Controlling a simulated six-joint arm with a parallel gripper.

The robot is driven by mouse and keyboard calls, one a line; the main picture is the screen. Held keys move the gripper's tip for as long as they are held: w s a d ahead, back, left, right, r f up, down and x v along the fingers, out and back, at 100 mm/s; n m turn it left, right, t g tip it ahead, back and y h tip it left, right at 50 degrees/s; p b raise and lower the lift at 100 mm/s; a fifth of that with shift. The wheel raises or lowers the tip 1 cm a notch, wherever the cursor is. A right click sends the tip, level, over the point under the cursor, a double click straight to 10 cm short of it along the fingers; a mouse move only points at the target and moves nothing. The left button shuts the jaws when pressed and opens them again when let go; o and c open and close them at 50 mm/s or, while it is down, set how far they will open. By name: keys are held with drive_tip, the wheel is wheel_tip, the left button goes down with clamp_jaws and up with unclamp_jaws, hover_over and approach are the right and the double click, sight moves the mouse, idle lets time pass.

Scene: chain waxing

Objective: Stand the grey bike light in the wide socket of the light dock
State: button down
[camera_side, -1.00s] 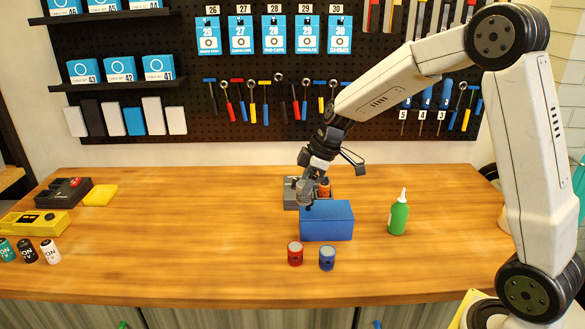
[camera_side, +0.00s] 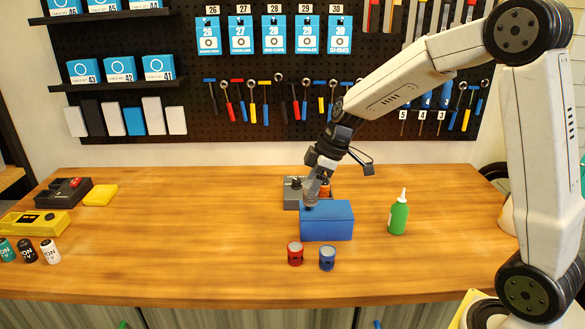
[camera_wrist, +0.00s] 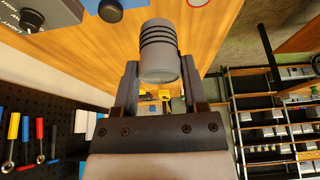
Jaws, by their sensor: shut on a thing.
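The grey bike light (camera_wrist: 158,50), a cylinder with dark rings, is held between the two fingers of my gripper (camera_wrist: 158,72) in the wrist view. In the side view my gripper (camera_side: 312,192) and the light are above the back left of the blue box, in front of the dock. The light dock (camera_side: 291,193) is a grey block on the table, partly hidden behind the box and my gripper. The wide socket cannot be made out. The dock seems to show at the top left of the wrist view (camera_wrist: 50,14).
The blue box (camera_side: 327,222) stands directly in front of the dock. A red can (camera_side: 295,254) and a blue can (camera_side: 327,258) stand before it, a green bottle (camera_side: 398,214) to its right. The table is clear between the dock and the yellow items at left.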

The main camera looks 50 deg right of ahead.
drive_tip(key=shift+d, duration=0.15)
drive_tip(key=d+r+m+t+h, duration=0.1)
drive_tip(key=d+r+m+h, duration=0.1)
drive_tip(key=d+m, duration=0.7)
drive_tip(key=d+h, duration=0.1)
drive_tip(key=d, duration=0.6)
drive_tip(key=shift+w, duration=0.3)
drive_tip(key=shift+w+f, duration=0.1)
drive_tip(key=shift+w+d+f, duration=0.8)
drive_tip(key=shift+w+f, duration=0.75)
drive_tip(key=shift+w, duration=0.5)
drive_tip(key=shift+w+d+f, duration=0.75)
drive_tip(key=shift+w+f, duration=0.75)
drive_tip(key=shift+w, duration=0.6)
drive_tip(key=shift+w+d+f, duration=0.8)
drive_tip(key=shift+w+f, duration=0.75)
drive_tip(key=shift+w, duration=0.5)
